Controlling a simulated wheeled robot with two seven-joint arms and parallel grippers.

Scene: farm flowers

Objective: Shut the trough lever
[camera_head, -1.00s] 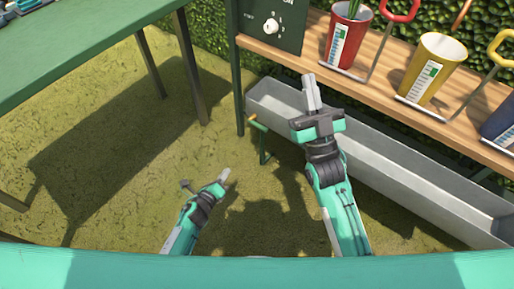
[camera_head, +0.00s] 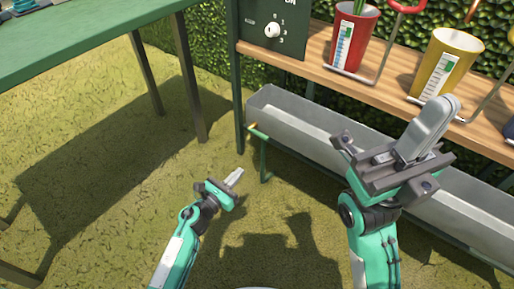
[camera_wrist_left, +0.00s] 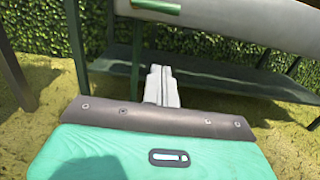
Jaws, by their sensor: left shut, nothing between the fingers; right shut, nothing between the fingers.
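The grey metal trough (camera_head: 300,124) runs below the wooden shelf, and its wall fills the upper right of the left wrist view (camera_wrist_left: 235,27). My right gripper (camera_head: 432,125) is shut and empty, raised in front of the trough and shelf.
A red cup (camera_head: 354,38) and a yellow cup (camera_head: 446,62) stand on the wooden shelf (camera_head: 385,92). A dark panel with a white knob (camera_head: 272,30) is at the shelf's left end. A green table (camera_head: 80,38) is at the upper left.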

